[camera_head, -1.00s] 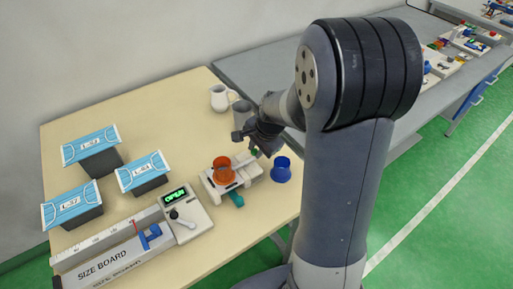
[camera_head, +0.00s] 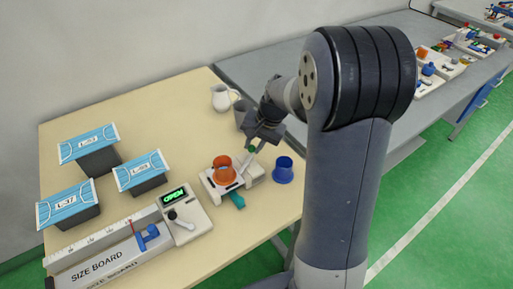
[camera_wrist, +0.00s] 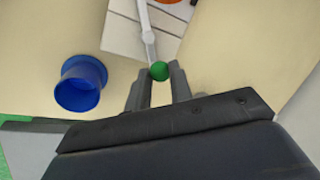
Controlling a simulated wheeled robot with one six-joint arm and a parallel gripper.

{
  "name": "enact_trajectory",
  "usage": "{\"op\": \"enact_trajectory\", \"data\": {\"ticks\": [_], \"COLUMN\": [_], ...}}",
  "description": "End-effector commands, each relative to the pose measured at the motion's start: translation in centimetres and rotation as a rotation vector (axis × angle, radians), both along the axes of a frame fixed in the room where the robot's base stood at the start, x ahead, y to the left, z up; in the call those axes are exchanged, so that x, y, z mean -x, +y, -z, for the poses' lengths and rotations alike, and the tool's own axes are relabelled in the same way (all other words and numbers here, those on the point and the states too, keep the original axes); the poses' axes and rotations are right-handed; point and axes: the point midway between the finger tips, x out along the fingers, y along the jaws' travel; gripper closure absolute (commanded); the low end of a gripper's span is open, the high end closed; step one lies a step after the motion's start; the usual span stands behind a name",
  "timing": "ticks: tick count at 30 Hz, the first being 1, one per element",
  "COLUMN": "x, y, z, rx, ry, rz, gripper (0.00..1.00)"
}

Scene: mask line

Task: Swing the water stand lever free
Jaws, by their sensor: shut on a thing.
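The water stand (camera_head: 254,174) is a low white block on the beige table, with an orange cup (camera_head: 224,170) on it and a teal part at its front. Its slim pale lever (camera_head: 245,164) slants up from the stand to a green ball knob (camera_head: 252,149). My gripper (camera_head: 255,147) is at the knob end. In the wrist view, the green knob (camera_wrist: 160,71) sits between my two fingertips (camera_wrist: 157,76), which are shut on it, and the lever (camera_wrist: 147,31) runs away from it onto the white stand.
A blue cup (camera_head: 284,170) stands close to the right of the stand. A white mug (camera_head: 221,98) and a grey cup (camera_head: 241,114) are behind. The size board (camera_head: 105,262), a box with a lit display (camera_head: 185,222) and several mask boxes (camera_head: 68,206) fill the left.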

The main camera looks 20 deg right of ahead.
Motion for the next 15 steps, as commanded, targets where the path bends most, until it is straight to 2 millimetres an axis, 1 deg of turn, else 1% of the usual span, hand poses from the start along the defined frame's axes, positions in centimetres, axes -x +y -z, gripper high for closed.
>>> {"op": "enact_trajectory", "data": {"ticks": [15], "x": [-1.2], "y": [1.4], "z": [-0.1], "rx": [0.000], "ry": [-0.001], "rz": [-0.494], "gripper": [1.00]}}
